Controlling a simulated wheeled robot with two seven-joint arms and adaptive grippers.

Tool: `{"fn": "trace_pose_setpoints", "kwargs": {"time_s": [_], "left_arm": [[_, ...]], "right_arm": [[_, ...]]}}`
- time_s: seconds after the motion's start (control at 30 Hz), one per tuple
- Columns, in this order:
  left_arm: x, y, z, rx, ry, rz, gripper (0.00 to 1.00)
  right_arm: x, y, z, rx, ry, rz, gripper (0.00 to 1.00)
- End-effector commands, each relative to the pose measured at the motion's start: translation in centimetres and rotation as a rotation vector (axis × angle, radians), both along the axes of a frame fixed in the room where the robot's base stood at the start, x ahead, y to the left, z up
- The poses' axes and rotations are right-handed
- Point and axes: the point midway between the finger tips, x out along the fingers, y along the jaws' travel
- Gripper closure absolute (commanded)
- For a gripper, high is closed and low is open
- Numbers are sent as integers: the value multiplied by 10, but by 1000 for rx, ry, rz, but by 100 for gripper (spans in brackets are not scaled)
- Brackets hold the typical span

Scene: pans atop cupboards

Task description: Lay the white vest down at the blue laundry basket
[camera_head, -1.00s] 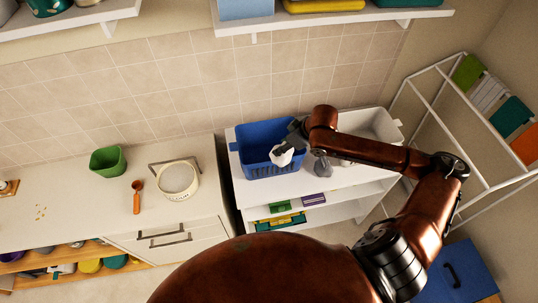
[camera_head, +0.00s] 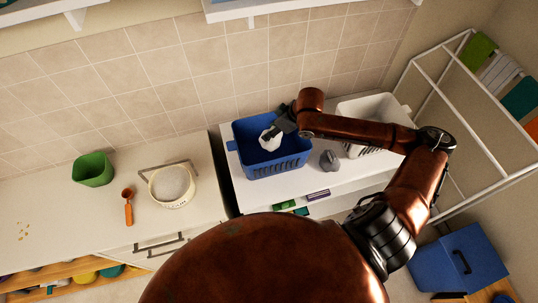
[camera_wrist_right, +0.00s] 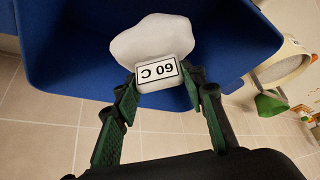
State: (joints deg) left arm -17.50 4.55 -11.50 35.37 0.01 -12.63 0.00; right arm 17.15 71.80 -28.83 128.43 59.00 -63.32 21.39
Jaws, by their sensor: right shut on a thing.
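The white vest (camera_head: 270,140) is a bunched white bundle with a "60 C" label, which also shows in the right wrist view (camera_wrist_right: 150,38). My right gripper (camera_head: 276,133) is shut on it by the label, seen between the fingers in the right wrist view (camera_wrist_right: 160,88). The blue laundry basket (camera_head: 274,167) stands on a white unit. The vest is over or inside the basket's opening; whether it touches the floor of the basket I cannot tell. My left gripper is out of view.
A white basket (camera_head: 372,107) stands right of the blue one, with a small grey item (camera_head: 329,159) between them. On the left counter are a green bin (camera_head: 93,169), an orange scoop (camera_head: 128,206) and a white pot (camera_head: 172,187). A white rack (camera_head: 470,123) is at right.

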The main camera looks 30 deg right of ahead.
Motion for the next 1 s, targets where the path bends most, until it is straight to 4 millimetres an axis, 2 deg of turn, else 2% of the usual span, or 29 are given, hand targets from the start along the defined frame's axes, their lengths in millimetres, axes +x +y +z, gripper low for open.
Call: {"fn": "trace_pose_setpoints", "kwargs": {"time_s": [0.07, 0.4, 0.57, 0.8, 1.0], "left_arm": [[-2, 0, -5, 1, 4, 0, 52], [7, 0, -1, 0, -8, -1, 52], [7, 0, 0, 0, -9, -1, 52], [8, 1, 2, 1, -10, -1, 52], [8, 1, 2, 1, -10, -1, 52]], "right_arm": [[0, 0, -8, 2, 1, -1, 100], [0, 0, -61, 2, 1, -1, 100], [0, 1, -72, 2, 0, 1, 100], [0, 2, -102, 2, 0, 2, 100], [1, 1, -105, 0, -1, 3, 100]]}}
